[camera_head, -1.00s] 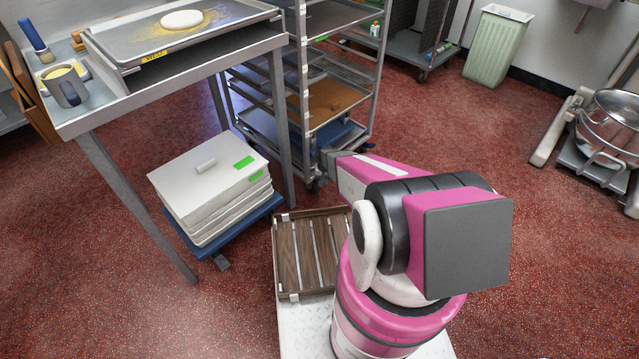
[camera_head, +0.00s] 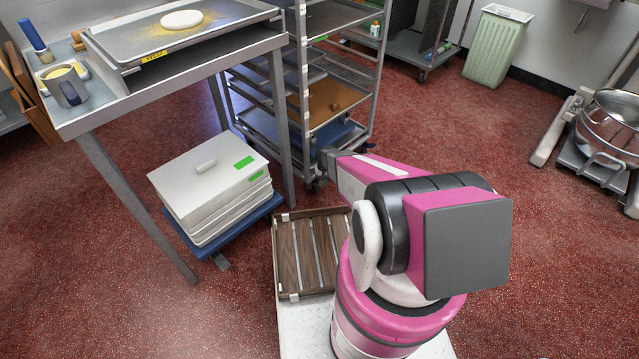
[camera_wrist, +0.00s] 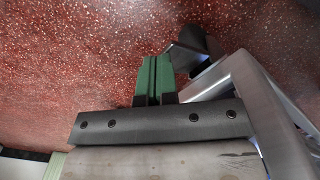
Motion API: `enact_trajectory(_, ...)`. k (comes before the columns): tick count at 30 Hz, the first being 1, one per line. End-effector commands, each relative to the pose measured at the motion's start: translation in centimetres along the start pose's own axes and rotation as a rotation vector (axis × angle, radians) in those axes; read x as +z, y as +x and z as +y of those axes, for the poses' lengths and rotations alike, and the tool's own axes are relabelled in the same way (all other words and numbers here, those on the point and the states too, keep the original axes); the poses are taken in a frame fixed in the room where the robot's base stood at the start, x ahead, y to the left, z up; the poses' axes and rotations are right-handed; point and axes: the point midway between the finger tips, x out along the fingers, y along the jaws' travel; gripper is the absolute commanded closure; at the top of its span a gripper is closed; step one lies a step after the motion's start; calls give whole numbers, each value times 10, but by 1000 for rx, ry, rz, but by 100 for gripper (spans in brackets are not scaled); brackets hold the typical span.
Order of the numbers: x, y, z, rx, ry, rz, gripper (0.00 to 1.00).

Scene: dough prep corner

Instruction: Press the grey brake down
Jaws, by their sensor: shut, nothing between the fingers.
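My gripper (camera_wrist: 154,78) shows in the wrist view with its green fingers shut together and nothing between them, low over the red floor. Just right of the fingertips is a small dark grey tab (camera_wrist: 186,57), which looks like the brake, beside a black caster wheel (camera_wrist: 196,40). I cannot tell whether the fingers touch the tab or how far down it sits. In the head view my arm reaches to the foot of the metal rack (camera_head: 378,75), near its front caster (camera_head: 314,183). The fingertips and the brake are hidden there.
A metal frame (camera_wrist: 262,100) fills the right of the wrist view, close to the gripper. A steel table (camera_head: 100,118) stands left of the rack, with white stacked boxes (camera_head: 208,185) on a blue dolly (camera_head: 270,208) beneath. A wooden slatted crate (camera_head: 282,262) lies near my base.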

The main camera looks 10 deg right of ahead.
Motion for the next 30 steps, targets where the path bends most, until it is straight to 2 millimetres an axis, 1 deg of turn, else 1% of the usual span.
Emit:
enact_trajectory(11,0,2,0,0,0,0,100)
enact_trajectory(30,-1,20,0,-1,0,1,100)
